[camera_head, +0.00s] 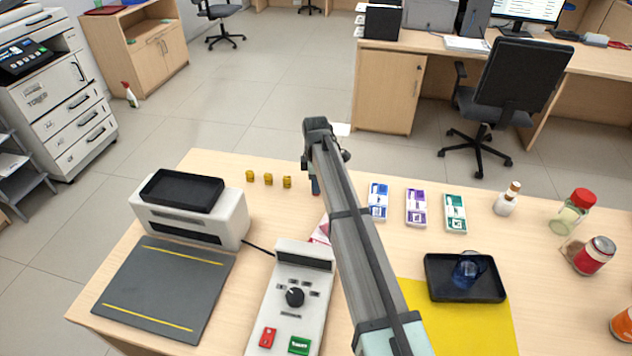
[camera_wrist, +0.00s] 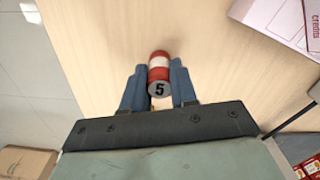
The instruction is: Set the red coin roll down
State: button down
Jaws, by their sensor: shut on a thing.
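The red coin roll (camera_wrist: 160,74), red with a white band and a dark "5" on its grey end, is between the two blue fingers of my gripper (camera_wrist: 158,66) in the wrist view. The fingers are shut on its sides. Bare wooden counter lies beyond it; I cannot tell whether the roll touches the surface. In the head view my gripper (camera_head: 315,186) shows only as a bit of blue finger behind my arm, near the far edge of the counter (camera_head: 220,170). The roll is hidden there.
Several yellow coin stacks (camera_head: 268,180) stand left of my gripper. Banknote bundles (camera_head: 416,207) lie to its right. A coin machine (camera_head: 195,215), a grey control box (camera_head: 292,300), a black tray (camera_head: 465,293) on a yellow mat, and a red-capped jar (camera_head: 572,215) surround it.

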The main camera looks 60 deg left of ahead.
jog(key=c, duration=0.9)
grip_release()
notch_tip(320, 180, up, 12)
jog(key=shift+r, duration=0.15)
